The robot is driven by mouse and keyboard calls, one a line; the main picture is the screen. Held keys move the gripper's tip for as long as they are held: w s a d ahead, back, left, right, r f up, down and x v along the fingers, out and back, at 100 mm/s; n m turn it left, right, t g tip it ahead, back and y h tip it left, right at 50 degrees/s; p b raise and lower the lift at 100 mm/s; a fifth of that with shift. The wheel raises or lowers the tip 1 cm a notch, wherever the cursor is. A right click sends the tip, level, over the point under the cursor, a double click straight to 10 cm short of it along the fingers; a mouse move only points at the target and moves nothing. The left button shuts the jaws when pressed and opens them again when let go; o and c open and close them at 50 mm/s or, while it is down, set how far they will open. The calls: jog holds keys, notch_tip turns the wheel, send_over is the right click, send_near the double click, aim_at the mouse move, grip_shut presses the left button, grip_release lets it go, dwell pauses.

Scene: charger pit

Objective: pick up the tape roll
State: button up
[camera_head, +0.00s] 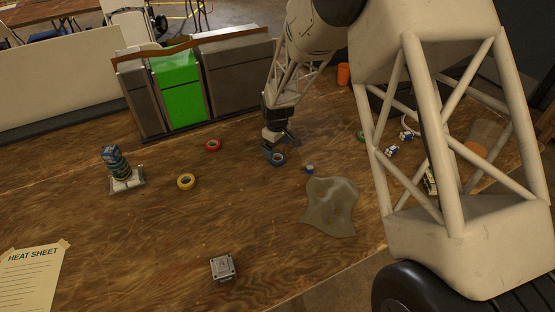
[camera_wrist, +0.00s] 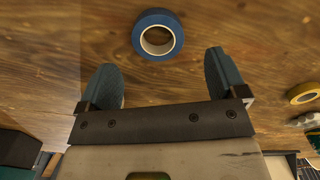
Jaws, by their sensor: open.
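A blue tape roll (camera_head: 278,163) lies flat on the wooden table in the head view, right at my gripper (camera_head: 281,145). In the wrist view the blue roll (camera_wrist: 157,18) lies beyond the fingertips, roughly centred between them. My gripper (camera_wrist: 160,62) is open, with nothing between its blue-grey fingers. Other tape rolls are a red one (camera_head: 213,150), a yellow one (camera_head: 186,187) and a green one (camera_head: 361,140), partly hidden by my arm. The yellow roll also shows at the right edge of the wrist view (camera_wrist: 303,99).
Grey and green bins (camera_head: 180,95) stand behind my gripper. A small blue object (camera_head: 309,169) and a crumpled cloth (camera_head: 331,205) lie to its right. A stacked can-like object (camera_head: 117,163) stands left; a metal box (camera_head: 222,267) is in front. The front-centre table is mostly clear.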

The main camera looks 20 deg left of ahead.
aim_at(277, 160)
jog(key=shift+f, duration=0.1)
jog(key=shift+w+f, duration=0.15)
jog(key=shift+f, duration=2.35)
jog(key=c, duration=1)
jog(key=shift+r, duration=0.15)
jog(key=shift+r, duration=0.85)
jog(key=shift+s+d+r, duration=0.1)
jog(key=shift+s+r, duration=0.15)
jog(key=shift+r, duration=0.6)
jog(key=s+d, duration=0.2)
jog(key=s, duration=0.2)
jog(key=s+d+r, duration=0.1)
jog(key=s+d, duration=0.2)
jog(key=s, duration=0.1)
jog(key=s+d, duration=0.3)
jog(key=s, duration=0.2)
jog(key=shift+d+r, duration=0.15)
jog(key=shift+d, duration=0.05)
